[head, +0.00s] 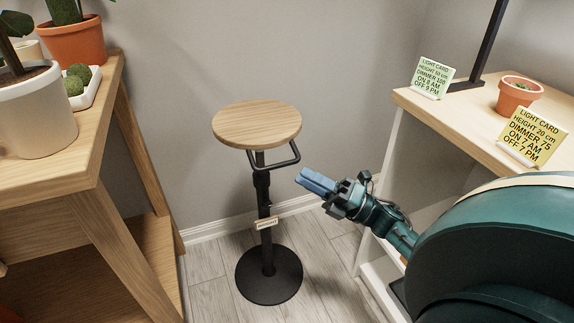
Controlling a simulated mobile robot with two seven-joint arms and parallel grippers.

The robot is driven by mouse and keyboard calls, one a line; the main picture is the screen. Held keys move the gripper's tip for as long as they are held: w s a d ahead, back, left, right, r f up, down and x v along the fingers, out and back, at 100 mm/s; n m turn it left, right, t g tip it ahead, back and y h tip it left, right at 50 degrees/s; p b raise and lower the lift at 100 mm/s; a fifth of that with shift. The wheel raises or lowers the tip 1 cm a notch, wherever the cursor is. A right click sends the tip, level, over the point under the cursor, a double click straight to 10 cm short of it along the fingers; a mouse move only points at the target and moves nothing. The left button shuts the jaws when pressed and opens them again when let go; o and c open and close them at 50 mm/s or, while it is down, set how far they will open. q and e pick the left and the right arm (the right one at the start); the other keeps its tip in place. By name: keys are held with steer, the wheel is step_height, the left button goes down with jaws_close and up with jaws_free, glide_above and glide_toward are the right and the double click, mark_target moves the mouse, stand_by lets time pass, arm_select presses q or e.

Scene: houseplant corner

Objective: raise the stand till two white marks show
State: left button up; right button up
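The stand has a round wooden top (257,124), a black post (265,246) and a round black base (269,277) on the floor. A black bar handle (288,160) sticks out under the top. A small tag reading HEIGHT (267,224) sits on the post. I cannot make out any white marks on the post at this size. My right gripper (316,181) is to the right of the post and below the handle, apart from both. Its blue fingers lie together with nothing seen between them. My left gripper is not in view.
A wooden plant bench (90,150) with potted plants stands at left. A shelf unit (480,130) at right bears a small terracotta pot (517,94), a green light card (433,77) and a yellow light card (531,136). The wall is close behind the stand.

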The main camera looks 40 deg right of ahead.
steer(key=v, duration=0.4)
steer(key=shift+s, duration=0.1)
stand_by(0.5)
